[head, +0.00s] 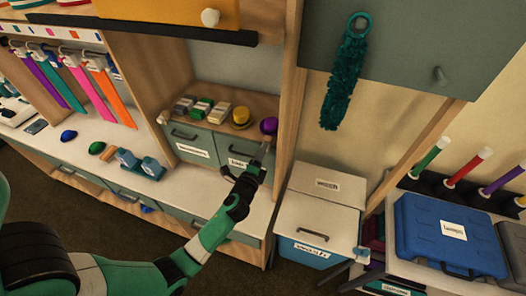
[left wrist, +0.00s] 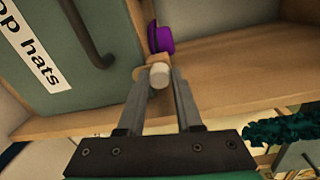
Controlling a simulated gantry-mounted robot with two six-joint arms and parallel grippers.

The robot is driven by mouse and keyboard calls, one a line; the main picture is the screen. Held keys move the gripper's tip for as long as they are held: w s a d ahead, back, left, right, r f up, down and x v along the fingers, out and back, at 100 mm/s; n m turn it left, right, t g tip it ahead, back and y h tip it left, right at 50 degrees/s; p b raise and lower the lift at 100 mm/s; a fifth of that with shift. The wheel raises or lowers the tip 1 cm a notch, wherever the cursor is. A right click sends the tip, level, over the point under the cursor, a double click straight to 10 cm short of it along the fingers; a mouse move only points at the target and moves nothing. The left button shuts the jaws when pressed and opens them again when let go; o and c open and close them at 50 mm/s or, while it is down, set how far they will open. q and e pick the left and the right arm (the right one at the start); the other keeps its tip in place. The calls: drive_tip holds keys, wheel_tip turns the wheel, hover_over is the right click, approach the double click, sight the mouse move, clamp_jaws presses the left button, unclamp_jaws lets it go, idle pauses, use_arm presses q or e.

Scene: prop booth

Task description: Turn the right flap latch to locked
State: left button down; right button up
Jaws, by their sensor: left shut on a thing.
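The right flap (head: 231,149) is a grey-green panel under the small shelf. It looks closed, and its label reads "top hats" in the left wrist view (left wrist: 70,110). The latch (left wrist: 159,75) is a small wooden piece with a pale round knob, beside the flap's edge. My left gripper (head: 262,154) is at the flap's upper right corner. In the left wrist view its fingers (left wrist: 158,88) are shut on the latch knob, one on each side. The fingers partly hide the latch, and I cannot tell its exact angle. My right gripper is not in view.
A purple hat (head: 268,126) sits on the shelf just above the latch. The left flap (head: 188,141) is alongside. A white-lidded bin (head: 318,212) stands right of the cabinet. A teal duster (head: 345,82) hangs above.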

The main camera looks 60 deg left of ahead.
use_arm(q)
drive_tip(key=c, duration=0.6)
unclamp_jaws()
drive_tip(key=shift+d, duration=0.1)
drive_tip(key=v, duration=1.1)
drive_tip(key=shift+s+d+b, duration=0.15)
drive_tip(key=shift+s+b, duration=0.05)
drive_tip(key=shift+b, duration=0.1)
